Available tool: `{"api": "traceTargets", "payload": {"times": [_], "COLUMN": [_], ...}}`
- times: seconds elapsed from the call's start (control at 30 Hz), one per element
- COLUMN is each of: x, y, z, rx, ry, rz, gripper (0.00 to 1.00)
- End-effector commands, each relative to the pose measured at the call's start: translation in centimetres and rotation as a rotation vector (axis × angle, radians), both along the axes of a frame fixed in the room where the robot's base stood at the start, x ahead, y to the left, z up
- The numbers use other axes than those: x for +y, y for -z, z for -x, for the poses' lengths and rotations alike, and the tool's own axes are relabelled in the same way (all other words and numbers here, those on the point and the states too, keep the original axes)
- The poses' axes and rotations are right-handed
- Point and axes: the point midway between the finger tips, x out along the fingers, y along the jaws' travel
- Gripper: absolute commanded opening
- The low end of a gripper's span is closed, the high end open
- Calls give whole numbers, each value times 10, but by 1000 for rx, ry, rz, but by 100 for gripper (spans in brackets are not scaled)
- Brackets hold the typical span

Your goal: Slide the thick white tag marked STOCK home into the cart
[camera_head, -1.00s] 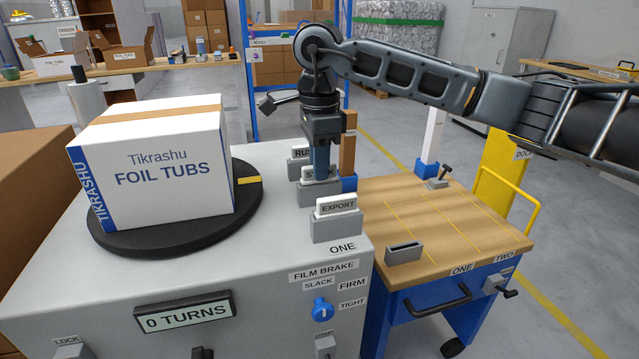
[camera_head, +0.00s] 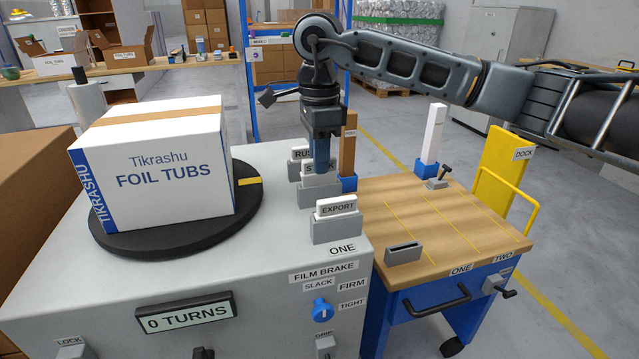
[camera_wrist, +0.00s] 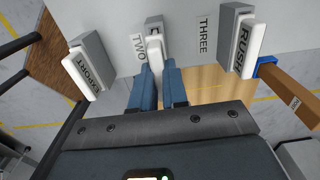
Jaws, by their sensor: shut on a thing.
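The STOCK tag (camera_head: 311,179) is a white tag at the middle grey holder (camera_head: 318,194) on the machine's top, its lettering mostly hidden behind my fingers. My gripper (camera_head: 321,168) points down and is shut on it. In the wrist view the tag's white top edge (camera_wrist: 155,52) shows between the two blue fingers. Whether the tag's lower end is still inside the holder I cannot tell. The cart (camera_head: 450,215) has a wooden top and blue body. An empty grey slotted block (camera_head: 404,252) sits at its near left corner, above the label ONE.
The EXPORT tag (camera_head: 337,207) and RUSH tag (camera_head: 301,153) stand in holders on either side, close to my gripper. A FOIL TUBS box (camera_head: 150,170) sits on a black turntable. Brown (camera_head: 348,145) and white (camera_head: 434,135) posts rise at the cart's far edge. The cart top is mostly clear.

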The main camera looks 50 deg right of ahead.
Motion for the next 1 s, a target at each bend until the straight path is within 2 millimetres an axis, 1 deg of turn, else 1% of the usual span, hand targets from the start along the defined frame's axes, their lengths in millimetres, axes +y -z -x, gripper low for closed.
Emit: {"api": "traceTargets", "payload": {"times": [0.03,0.3,0.9,1.0], "x": [0,0,0,0], "y": [-4,-16,-43,-45], "z": [0,0,0,0], "rx": [-1,-1,0,-1], "ry": [0,0,0,0], "rz": [1,2,1,1], "gripper": [0,0,0,0]}}
